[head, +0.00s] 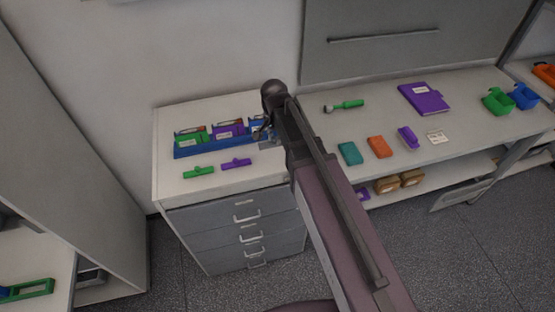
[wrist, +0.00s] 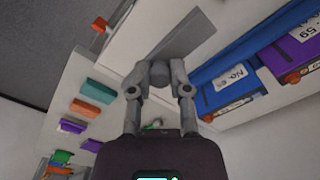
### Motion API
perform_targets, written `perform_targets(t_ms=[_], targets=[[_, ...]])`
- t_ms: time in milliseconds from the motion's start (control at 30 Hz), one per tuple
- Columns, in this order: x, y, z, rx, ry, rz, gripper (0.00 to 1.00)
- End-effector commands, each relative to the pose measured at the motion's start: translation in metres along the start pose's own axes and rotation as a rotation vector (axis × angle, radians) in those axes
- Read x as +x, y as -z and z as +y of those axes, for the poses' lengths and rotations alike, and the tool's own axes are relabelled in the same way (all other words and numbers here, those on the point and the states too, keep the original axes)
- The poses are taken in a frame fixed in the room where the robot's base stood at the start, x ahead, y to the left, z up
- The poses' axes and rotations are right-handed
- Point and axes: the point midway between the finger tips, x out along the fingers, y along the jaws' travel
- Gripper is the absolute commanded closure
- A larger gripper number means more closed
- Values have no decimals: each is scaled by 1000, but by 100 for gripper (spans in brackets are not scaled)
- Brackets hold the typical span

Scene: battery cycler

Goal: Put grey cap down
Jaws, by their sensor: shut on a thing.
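In the wrist view my gripper (wrist: 160,76) is shut on the grey cap (wrist: 186,39), a flat grey bar seen beyond the fingertips over the white top. In the head view my gripper (head: 262,131) is at the right end of the blue rack (head: 196,150), above the cabinet top (head: 180,190); my arm hides much of the cap there. I cannot tell whether the cap touches the surface. The wrist view shows a blue module (wrist: 236,83) and a purple module (wrist: 299,44) close by on the right.
A green cap (head: 198,172) and a purple cap (head: 236,163) lie in front of the rack. The right-hand bench holds a screwdriver (head: 345,105), a purple binder (head: 424,97), and teal (head: 349,153) and orange (head: 379,146) blocks. The cabinet's front left top is clear.

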Motion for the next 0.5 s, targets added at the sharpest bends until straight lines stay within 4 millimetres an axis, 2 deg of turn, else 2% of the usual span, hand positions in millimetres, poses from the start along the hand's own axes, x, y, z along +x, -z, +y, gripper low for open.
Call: perform_targets(t_ms=[33,100,300,500], targets=[[17,0,0,0,0,0,100],[29,0,0,0,0,0,100],[60,0,0,0,0,0,100],[82,0,0,0,0,0,100]])
